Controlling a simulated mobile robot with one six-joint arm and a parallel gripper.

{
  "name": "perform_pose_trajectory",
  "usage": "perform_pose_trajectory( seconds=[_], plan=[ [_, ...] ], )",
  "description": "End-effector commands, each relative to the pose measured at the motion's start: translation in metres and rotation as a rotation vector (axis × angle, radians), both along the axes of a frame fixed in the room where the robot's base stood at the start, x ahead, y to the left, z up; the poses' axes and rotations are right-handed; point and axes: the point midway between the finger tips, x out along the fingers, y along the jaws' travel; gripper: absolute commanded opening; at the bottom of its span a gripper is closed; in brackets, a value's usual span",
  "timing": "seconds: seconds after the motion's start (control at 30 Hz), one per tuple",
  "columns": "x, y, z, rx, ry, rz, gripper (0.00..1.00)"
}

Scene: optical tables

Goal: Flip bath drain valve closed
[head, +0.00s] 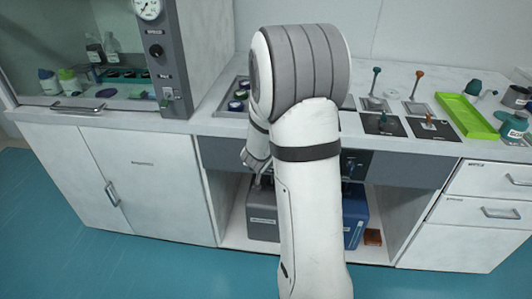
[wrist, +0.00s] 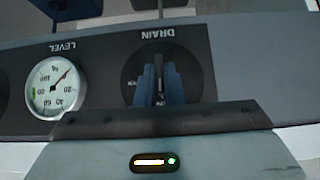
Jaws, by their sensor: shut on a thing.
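The drain valve is a round dark dial (wrist: 128,72) under the upside-down word DRAIN in the wrist view. Its thin dark lever (wrist: 158,65) stands upright in the picture, from the dial's middle. My gripper (wrist: 158,86) is at the dial with its two blue fingers closed around the lever, one on each side. The lower part of the lever and the lower dial marks are partly hidden by the fingers. In the head view my arm covers the gripper and most of the valve panel (head: 355,160).
A level gauge (wrist: 54,88) is beside the valve in the wrist view. In the head view a blue unit (head: 355,217) and a grey unit (head: 262,218) stand under the bench. White drawers (head: 490,188) and a cupboard (head: 140,175) flank this bay. The teal floor (head: 80,245) is clear.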

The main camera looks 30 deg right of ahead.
Motion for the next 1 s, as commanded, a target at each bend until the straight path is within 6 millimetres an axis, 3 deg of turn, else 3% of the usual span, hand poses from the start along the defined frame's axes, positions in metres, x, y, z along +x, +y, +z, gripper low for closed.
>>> perform_pose_trajectory(
  seconds=[0.6, 0.63, 0.8, 0.87, 1.0],
  plan=[
    [-0.0011, 0.0015, -0.002, -0.018, 0.016, 0.004, 0.0],
    [-0.0011, 0.0016, -0.0019, -0.018, 0.016, 0.004, 0.1],
    [-0.0007, 0.0013, -0.0011, -0.019, 0.014, 0.004, 0.24],
    [-0.0005, 0.0012, -0.0009, -0.018, 0.014, 0.003, 0.29],
    [-0.0002, 0.001, -0.0005, -0.019, 0.013, 0.003, 0.29]
  ],
)
